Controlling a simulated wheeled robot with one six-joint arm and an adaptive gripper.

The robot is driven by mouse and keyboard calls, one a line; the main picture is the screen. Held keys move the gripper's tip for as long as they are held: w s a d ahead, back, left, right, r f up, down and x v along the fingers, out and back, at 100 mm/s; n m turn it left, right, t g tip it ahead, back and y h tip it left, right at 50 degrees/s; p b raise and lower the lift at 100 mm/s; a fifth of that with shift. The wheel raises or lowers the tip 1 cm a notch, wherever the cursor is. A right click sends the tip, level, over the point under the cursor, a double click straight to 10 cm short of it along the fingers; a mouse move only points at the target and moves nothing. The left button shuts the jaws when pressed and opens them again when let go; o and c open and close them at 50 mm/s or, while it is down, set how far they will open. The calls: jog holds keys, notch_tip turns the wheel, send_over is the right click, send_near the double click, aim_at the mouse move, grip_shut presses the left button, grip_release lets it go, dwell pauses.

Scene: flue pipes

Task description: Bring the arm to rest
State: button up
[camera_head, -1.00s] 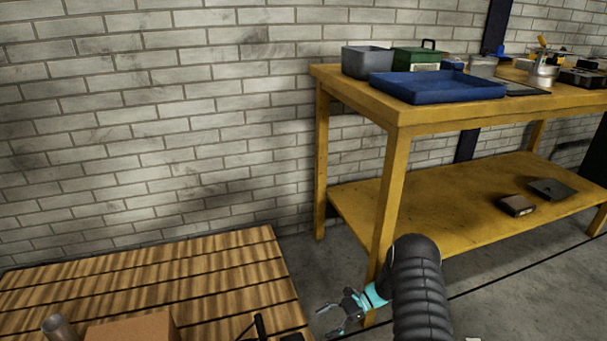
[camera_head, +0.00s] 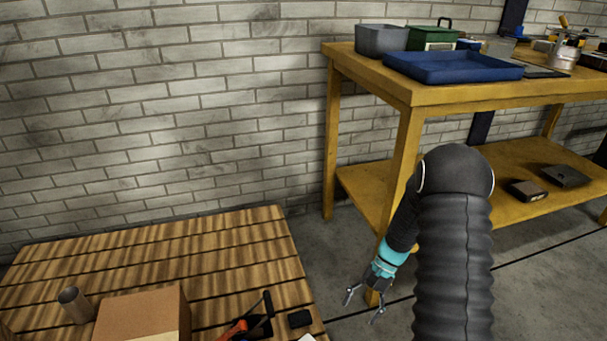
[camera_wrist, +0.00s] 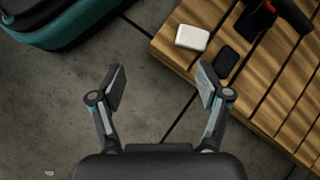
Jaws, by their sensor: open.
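My gripper (camera_head: 364,299) hangs at the end of my bent arm, to the right of the slatted wooden platform (camera_head: 225,245) and in front of the yellow workbench's near leg. In the wrist view my gripper (camera_wrist: 161,88) has its two fingers spread wide with nothing between them. Below the fingers is bare grey floor and, at the right, the corner of the slatted platform (camera_wrist: 275,105). My arm's dark ribbed sleeve covers part of the workbench in the head view.
The yellow workbench (camera_head: 455,92) carries a blue tray (camera_head: 450,68), a grey bin (camera_head: 381,40) and a green box (camera_head: 430,38). On the platform are a grey pipe (camera_head: 75,303), a cardboard box (camera_head: 140,315), a red-handled tool (camera_head: 238,328) and a small black item (camera_head: 299,319).

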jog(key=s+r+n+t+h, duration=0.1)
jog(key=s+r+n+t, duration=0.1)
jog(key=s+r, duration=0.4)
jog(key=s+r+n+t+h, duration=0.2)
jog(key=s+r+t, duration=0.3)
jog(key=r, duration=1.1)
jog(key=s+r+n+t+h, duration=0.2)
jog(key=s+r+t, duration=0.1)
jog(key=s+r, duration=0.5)
jog(key=shift+d+r+n+t, duration=0.2)
jog(key=shift+r+n+t, duration=0.1)
jog(key=shift+r, duration=1.35)
